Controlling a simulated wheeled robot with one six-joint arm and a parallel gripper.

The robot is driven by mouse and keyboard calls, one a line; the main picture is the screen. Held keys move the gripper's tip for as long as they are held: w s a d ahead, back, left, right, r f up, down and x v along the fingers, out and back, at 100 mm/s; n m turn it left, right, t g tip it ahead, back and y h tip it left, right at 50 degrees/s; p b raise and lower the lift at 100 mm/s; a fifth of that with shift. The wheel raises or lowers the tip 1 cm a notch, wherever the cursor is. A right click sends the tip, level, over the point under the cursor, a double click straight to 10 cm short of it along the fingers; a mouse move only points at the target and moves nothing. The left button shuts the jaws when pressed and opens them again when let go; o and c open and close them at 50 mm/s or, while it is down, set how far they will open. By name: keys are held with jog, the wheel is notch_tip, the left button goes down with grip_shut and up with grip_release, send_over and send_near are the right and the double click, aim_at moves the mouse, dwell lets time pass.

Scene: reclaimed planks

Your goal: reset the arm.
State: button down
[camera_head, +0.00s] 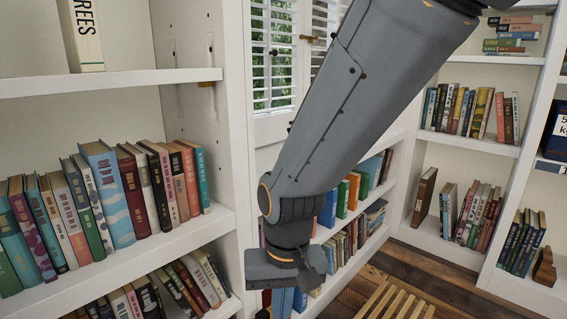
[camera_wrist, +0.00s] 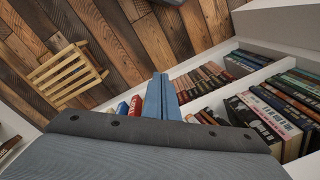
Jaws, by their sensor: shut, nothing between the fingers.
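My gripper (camera_wrist: 161,96) shows in the wrist view as two blue fingers side by side, shut with nothing between them. In the head view my grey arm slants from the upper right to the lower middle. There my gripper (camera_head: 283,302) hangs at the bottom edge, partly cut off, in front of the low bookshelf (camera_head: 345,238) under the window. In the wrist view the fingers overlap the row of books behind them. I cannot tell the distance from the fingers to these books.
A white bookcase (camera_head: 228,150) full of books stands close at left; another bookcase (camera_head: 490,147) stands at right. A shuttered window (camera_head: 273,60) is behind my arm. A slatted wooden seat (camera_head: 395,303) stands on the plank floor (camera_head: 425,275); it also shows in the wrist view (camera_wrist: 66,76).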

jog(key=s+r+n, duration=0.3)
jog(key=s+n, duration=0.2)
jog(key=s, duration=0.4)
jog(key=d+r+m+p, duration=0.3)
jog(key=d+r+p, duration=0.7)
jog(key=r+p, duration=0.3)
jog(key=d+r+m+p, duration=0.4)
jog(key=d+r+p, duration=0.5)
jog(key=p, duration=0.7)
notch_tip(320, 180, up, 4)
jog(key=shift+d+f+h+p, duration=0.1)
jog(key=shift+d+h+p, duration=0.2)
jog(key=shift+d+h, duration=0.1)
